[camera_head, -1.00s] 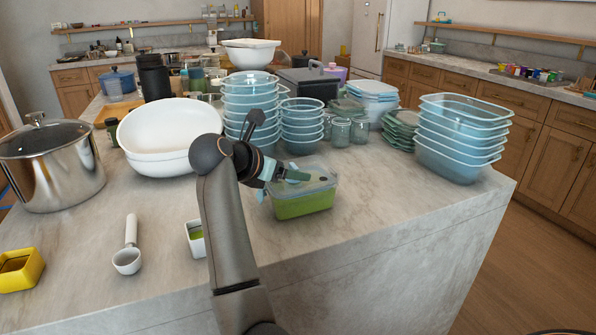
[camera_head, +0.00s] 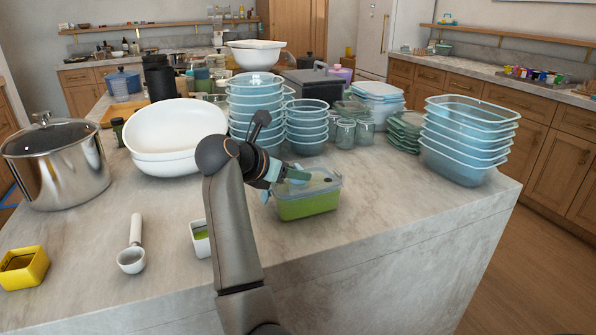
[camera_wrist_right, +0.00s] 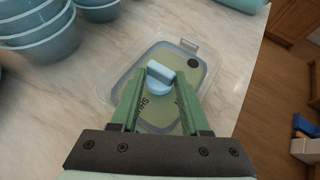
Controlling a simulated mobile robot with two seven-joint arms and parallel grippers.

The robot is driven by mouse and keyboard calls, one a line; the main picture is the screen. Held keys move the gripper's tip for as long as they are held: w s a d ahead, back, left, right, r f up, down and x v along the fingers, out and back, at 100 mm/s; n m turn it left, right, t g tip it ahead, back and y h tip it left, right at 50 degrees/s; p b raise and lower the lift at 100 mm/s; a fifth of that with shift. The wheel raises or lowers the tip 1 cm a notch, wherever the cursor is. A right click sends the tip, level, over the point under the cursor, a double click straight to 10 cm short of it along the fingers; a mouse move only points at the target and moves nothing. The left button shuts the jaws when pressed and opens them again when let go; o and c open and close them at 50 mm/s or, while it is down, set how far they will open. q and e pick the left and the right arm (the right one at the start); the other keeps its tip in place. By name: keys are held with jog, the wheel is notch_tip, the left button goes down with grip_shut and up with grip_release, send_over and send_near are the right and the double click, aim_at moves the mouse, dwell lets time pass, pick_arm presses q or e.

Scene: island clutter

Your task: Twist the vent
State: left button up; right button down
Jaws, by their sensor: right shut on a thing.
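A clear lidded container (camera_head: 310,207) with green contents stands on the counter near its front edge. Its lid also shows in the wrist view (camera_wrist_right: 210,62). The vent (camera_wrist_right: 160,78) is a light blue round knob with a raised bar on top of the lid. My right gripper (camera_head: 298,175) is over the lid. In the wrist view its green fingers (camera_wrist_right: 160,88) are on either side of the vent, shut on it. In the head view the fingers hide the vent. My left gripper is not in view.
Stacked blue bowls (camera_head: 256,108) stand just behind the container, with glass jars (camera_head: 346,134) beside them. Stacked blue tubs (camera_head: 468,140) are to the right. A white bowl (camera_head: 170,135), steel pot (camera_head: 60,178), scoop (camera_head: 132,255) and yellow dish (camera_head: 22,267) are to the left.

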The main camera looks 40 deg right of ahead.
jog(key=shift+s+d+f+n+t+y+b, duration=0.1)
jog(key=shift+n+t+y+b, duration=0.1)
jog(key=shift+n+t, duration=0.35)
jog(key=shift+s+n+t+y+b, duration=0.1)
jog(key=shift+n+t+y+b, duration=0.1)
jog(key=shift+n+t, duration=0.35)
jog(key=shift+n+t+y, duration=0.4)
jog(key=shift+n+t, duration=0.2)
jog(key=shift+n, duration=0.1)
jog(key=n+t+y, duration=0.2)
jog(key=n, duration=0.1)
jog(key=shift+s+d, duration=0.1)
jog(key=shift+s, duration=0.05)
jog(key=shift+n+t, duration=0.3)
jog(key=shift+y, duration=0.3)
